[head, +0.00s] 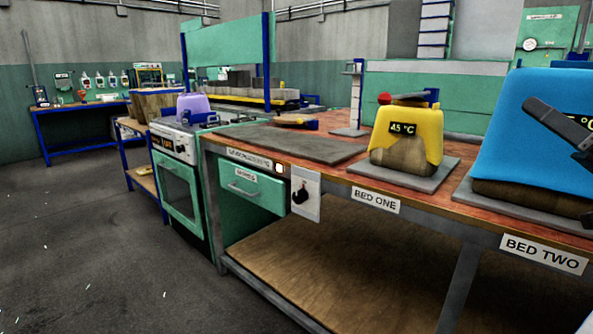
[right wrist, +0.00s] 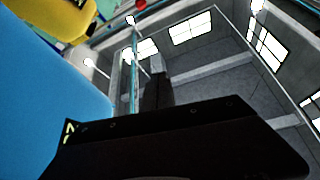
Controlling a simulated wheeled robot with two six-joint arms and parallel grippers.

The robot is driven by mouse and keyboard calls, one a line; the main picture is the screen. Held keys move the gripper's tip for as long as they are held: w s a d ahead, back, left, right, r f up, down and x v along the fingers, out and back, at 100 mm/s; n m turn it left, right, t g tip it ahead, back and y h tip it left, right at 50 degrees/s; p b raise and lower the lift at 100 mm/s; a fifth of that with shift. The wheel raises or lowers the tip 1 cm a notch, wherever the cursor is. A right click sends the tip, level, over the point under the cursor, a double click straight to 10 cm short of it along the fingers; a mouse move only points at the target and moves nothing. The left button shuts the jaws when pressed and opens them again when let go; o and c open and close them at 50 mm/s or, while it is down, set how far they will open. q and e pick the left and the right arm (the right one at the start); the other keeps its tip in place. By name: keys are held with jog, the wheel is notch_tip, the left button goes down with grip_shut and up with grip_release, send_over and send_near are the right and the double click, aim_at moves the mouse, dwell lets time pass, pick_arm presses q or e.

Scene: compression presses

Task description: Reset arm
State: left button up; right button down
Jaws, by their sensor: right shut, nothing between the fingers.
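My right gripper (head: 541,116) is a dark shape at the right edge of the head view, in front of the blue cover (head: 515,150). Its fingers are shut with nothing seen between them. In the right wrist view the dark gripper (right wrist: 180,140) crosses the lower part, with the blue cover (right wrist: 45,95) at the left. I cannot tell whether it touches the cover. My left gripper is not in view.
A yellow cover (head: 421,130) reading 45 °C sits over a brown block on bed one. Beside it lies a bare grey slab (head: 297,143) on the workbench (head: 345,176). A purple piece (head: 193,107) stands on the green oven (head: 180,190). Open floor (head: 80,240) lies at the left.

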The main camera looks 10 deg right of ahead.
jog(key=w+a+r+n+g+y+p, duration=0.1)
jog(key=w+a+n+g+y+p, duration=0.25)
jog(key=a, duration=0.65)
jog(key=w+a+r+g+y+p, duration=0.2)
jog(key=w+a+g+y, duration=0.15)
jog(key=w+a, duration=0.45)
jog(key=w+a+f+m+g+h+p, duration=0.3)
jog(key=a+f+m+g+h, duration=0.15)
jog(key=a+f, duration=1.05)
jog(key=s+a+f+m+g+h+p, duration=0.1)
jog(key=s+a+f+g+h, duration=0.3)
jog(key=f, duration=0.5)
jog(key=s+a+f+m+g+h+p, duration=0.1)
jog(key=s+a+f+g+p, duration=0.15)
jog(key=s+a+f, duration=0.45)
jog(key=s+d+f+g+h, duration=0.1)
jog(key=s+d+f+h, duration=0.45)
jog(key=d+f, duration=0.3)
jog(key=s+d+f+g+h, duration=0.1)
jog(key=s+d+f+h, duration=0.3)
jog(key=s+d+f, duration=0.45)
jog(key=w+r+p, duration=0.2)
jog(key=r+p, duration=1.6)
jog(key=p, duration=0.1)
jog(key=w+r+t+p, duration=0.1)
jog(key=w+r+p, duration=0.1)
jog(key=r+p, duration=1.6)
jog(key=shift+w+a+m+p, duration=0.25)
jog(key=shift+m+p, duration=0.15)
jog(key=shift+p, duration=0.05)
